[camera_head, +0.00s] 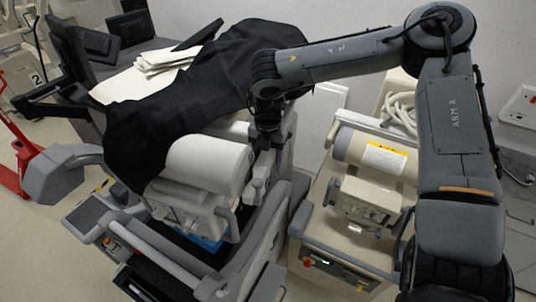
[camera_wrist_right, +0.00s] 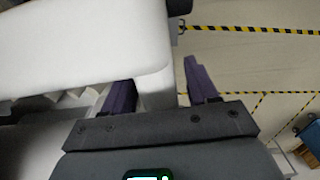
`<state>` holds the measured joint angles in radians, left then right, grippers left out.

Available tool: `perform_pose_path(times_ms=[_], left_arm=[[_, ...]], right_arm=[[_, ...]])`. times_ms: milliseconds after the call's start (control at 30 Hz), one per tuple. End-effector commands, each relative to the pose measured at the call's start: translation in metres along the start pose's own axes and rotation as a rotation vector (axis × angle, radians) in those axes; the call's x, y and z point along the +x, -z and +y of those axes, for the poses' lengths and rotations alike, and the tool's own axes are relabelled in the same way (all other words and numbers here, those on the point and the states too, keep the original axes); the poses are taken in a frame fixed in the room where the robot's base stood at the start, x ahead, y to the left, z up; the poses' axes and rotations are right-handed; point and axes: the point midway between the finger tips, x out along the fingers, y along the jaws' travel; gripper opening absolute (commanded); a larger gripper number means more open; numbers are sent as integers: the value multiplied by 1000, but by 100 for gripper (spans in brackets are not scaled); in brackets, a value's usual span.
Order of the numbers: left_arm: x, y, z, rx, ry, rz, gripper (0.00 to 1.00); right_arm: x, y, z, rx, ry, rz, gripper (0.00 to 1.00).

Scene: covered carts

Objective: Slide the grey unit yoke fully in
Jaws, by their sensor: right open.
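A white drum-shaped unit (camera_head: 205,165) sits on the left cart, partly under a black cloth (camera_head: 165,120). Long grey curved frame members (camera_head: 262,225) run beside it; I cannot tell for certain which grey part is the yoke. My right gripper (camera_head: 266,138) points down just right of the drum, at the cloth's edge; its fingertips are hard to make out there. In the right wrist view my right gripper (camera_wrist_right: 158,80) has its two purple fingers apart, with a pale post (camera_wrist_right: 156,92) between them. I cannot tell whether they touch it. My left gripper is not in view.
A second cart with a beige cylindrical unit (camera_head: 372,155) and coiled hose (camera_head: 400,108) stands close on the right. Folded white cloths (camera_head: 165,57) lie at the back of the left cart. Yellow-black floor tape (camera_wrist_right: 255,30) marks the floor.

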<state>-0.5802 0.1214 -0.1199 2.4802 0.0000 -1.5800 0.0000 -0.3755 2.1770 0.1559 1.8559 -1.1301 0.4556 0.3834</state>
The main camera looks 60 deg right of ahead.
Motion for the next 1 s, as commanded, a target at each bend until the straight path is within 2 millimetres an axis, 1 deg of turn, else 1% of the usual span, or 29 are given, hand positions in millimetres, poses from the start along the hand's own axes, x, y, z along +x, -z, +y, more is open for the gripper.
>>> perform_pose_path(times_ms=[67, 100, 467, 500, 667, 833, 1000], left_arm=[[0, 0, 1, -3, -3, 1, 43], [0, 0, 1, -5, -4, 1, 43], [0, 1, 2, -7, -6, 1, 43], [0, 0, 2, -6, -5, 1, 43], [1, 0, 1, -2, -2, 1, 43], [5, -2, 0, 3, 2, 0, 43], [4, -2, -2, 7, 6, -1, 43]], right_arm=[[0, 0, 0, 0, 0, 0, 58], [0, 0, 0, 0, 0, 0, 57], [0, 0, 0, -1, 0, 0, 2], [0, 0, 0, -1, 0, 0, 0], [0, -1, 0, 0, 0, 0, 0], [1, -17, 0, 2, 0, -3, 0], [0, -17, 0, 1, 0, -4, 0]])
